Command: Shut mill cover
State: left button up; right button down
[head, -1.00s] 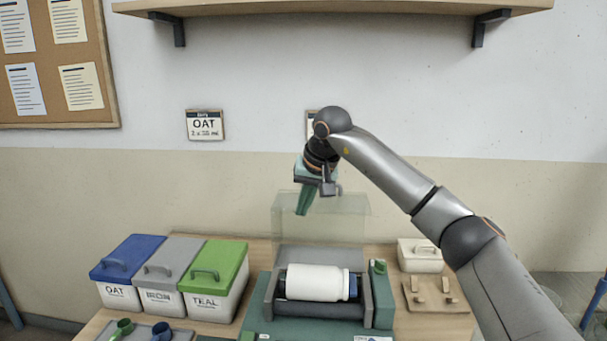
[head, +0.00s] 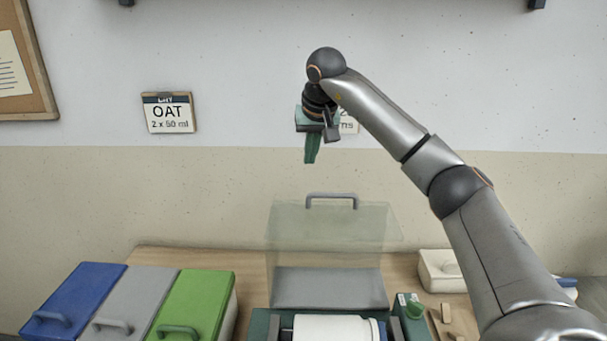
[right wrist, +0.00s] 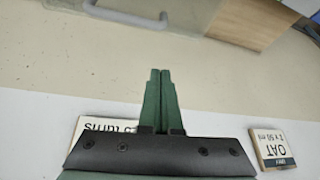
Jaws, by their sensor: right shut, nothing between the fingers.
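The mill cover (head: 330,236) is a clear panel with a grey handle (head: 332,196) along its top edge. It stands raised at the back of the mill (head: 260,326). A white jar (head: 334,328) lies on its side in the mill, cut off by the bottom edge. My right gripper (head: 312,160) is shut and empty, pointing down in front of the wall, above the cover's handle and apart from it. In the right wrist view, the closed green fingers (right wrist: 160,75) show, with the grey handle (right wrist: 130,10) at the top edge. My left gripper is out of view.
Blue, grey and green lidded buckets (head: 190,305) stand left of the mill. A green control box (head: 410,318) and a white lidded container (head: 442,270) are on its right. An OAT card (head: 168,113) hangs on the wall.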

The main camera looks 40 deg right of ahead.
jog(key=f, duration=0.2)
jog(key=w+f, duration=0.1)
jog(key=f, duration=0.5)
jog(key=shift+w+d+f+p, duration=0.1)
jog(key=shift+w+d+p, duration=0.1)
jog(key=shift+d+p, duration=0.1)
jog(key=shift+s+a, duration=0.4)
jog(key=shift+s, duration=0.15)
jog(key=shift+s, duration=0.1)
